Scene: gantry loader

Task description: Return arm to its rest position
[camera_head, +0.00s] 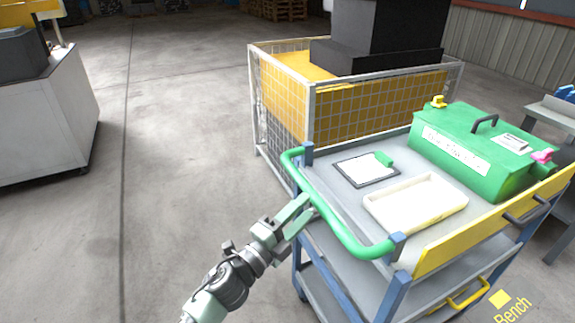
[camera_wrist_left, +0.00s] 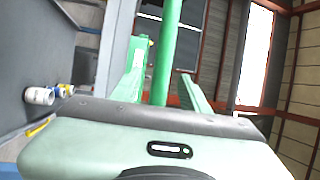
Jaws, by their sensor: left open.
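My left gripper (camera_head: 303,213) is at the left end of the cart, at its green push handle (camera_head: 333,222). Its two green fingers are open. In the left wrist view the handle bar (camera_wrist_left: 166,50) runs between the spread fingers of the gripper (camera_wrist_left: 165,88), with a visible gap on each side. Whether a finger touches the bar is unclear. My left arm comes in from the bottom of the head view. My right gripper is not in view.
The cart top (camera_head: 325,172) carries a clipboard (camera_head: 366,172), a cream tray (camera_head: 415,203) and a green case (camera_head: 465,150). A yellow-panelled mesh cage (camera_head: 375,108) stands behind it. A grey cabinet (camera_head: 45,115) is at far left. The floor (camera_head: 180,150) between is clear.

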